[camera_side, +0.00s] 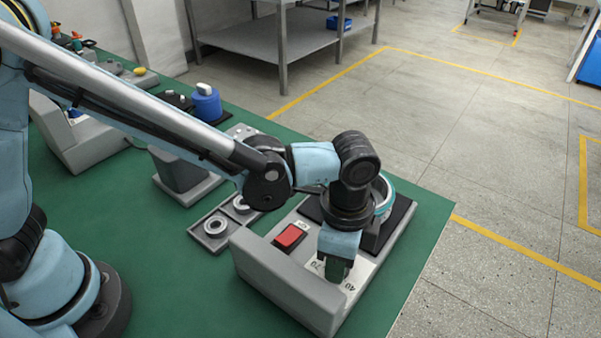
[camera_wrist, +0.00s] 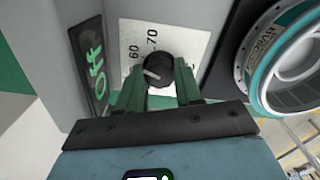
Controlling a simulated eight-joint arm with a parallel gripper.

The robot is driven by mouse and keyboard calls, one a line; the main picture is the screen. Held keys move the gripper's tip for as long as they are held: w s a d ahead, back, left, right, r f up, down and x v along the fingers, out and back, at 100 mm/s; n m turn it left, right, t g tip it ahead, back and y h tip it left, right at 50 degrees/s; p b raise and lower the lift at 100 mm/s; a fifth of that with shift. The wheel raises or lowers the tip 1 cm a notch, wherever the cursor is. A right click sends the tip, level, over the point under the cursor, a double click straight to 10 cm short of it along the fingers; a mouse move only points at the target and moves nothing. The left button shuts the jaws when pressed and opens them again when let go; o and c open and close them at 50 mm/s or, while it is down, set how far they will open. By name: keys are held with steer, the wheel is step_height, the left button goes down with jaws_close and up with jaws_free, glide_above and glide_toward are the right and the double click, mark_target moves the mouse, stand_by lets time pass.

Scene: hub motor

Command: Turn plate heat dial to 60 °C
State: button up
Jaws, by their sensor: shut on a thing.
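The heat dial (camera_wrist: 158,68) is a black round knob on a pale scale plate (camera_wrist: 130,32) in the wrist view. The numbers 60 and 70 show beside it. Its white pointer line slants to the left, with its end a little below the 60 mark; the exact reading is hard to tell. My gripper (camera_wrist: 158,82) has its green fingers on either side of the knob, shut on it. In the side view my gripper (camera_side: 337,268) points down over the grey heater's (camera_side: 285,285) scale plate and hides the dial.
A red switch (camera_side: 290,236) sits left of my gripper. A teal-rimmed hub motor (camera_side: 384,195) stands just behind my wrist. A tray (camera_side: 212,232) with metal rings lies left of the heater. Green table is clear in front.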

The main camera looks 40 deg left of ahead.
steer(key=shift+m, duration=0.4)
steer(key=o, duration=1)
steer(key=shift+o, duration=0.2)
step_height(320, 180, up, 12)
